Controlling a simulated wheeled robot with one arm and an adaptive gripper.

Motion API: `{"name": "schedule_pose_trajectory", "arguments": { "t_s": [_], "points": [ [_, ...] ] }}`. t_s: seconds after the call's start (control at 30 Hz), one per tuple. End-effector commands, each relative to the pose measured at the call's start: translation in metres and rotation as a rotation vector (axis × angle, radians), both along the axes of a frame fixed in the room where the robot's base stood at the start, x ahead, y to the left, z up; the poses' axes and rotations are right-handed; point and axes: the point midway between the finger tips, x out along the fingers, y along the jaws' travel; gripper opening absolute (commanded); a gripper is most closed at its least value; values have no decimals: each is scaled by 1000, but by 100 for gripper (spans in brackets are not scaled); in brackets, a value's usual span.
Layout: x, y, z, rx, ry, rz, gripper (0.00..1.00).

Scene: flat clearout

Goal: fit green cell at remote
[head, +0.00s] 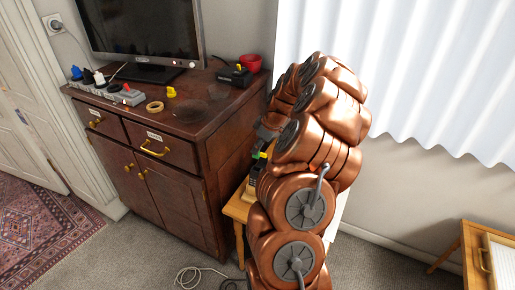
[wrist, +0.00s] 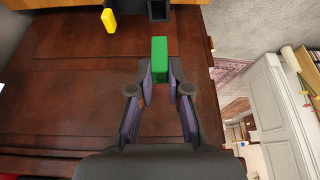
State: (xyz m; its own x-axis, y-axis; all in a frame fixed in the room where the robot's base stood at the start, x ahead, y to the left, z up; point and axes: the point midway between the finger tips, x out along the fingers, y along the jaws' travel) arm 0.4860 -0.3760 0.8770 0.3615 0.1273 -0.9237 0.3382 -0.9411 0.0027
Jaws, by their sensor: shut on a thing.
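The green cell (wrist: 160,48) is a green block gripped between the fingertips of my gripper (wrist: 160,75) in the wrist view. A patch of green (head: 255,154) also shows beside my arm in the head view. A yellow block (wrist: 108,20) is apart from my gripper, ahead and left in the wrist view. A dark object with a recessed face (wrist: 158,10) lies straight ahead, beyond the green cell; I cannot tell whether it is the remote. In the head view a dark keyed handset (head: 257,172) shows beside my arm, which hides most of what is around it.
A dark wooden cabinet (head: 205,140) carries a monitor (head: 140,30), a power strip (head: 118,96), a tape roll (head: 154,107), a yellow piece (head: 171,92), a black device (head: 234,76) and a red bowl (head: 250,63). A small light-wood table (head: 236,208) is partly hidden. A cable (head: 190,272) lies on the carpet.

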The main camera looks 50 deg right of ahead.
Motion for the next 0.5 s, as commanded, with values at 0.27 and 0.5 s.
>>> {"name": "schedule_pose_trajectory", "arguments": {
  "t_s": [0.27,0.5],
  "points": [
    [-1,0,-20,0,-1,0,0],
    [-1,0,-39,0,-1,0,0]
  ]
}}
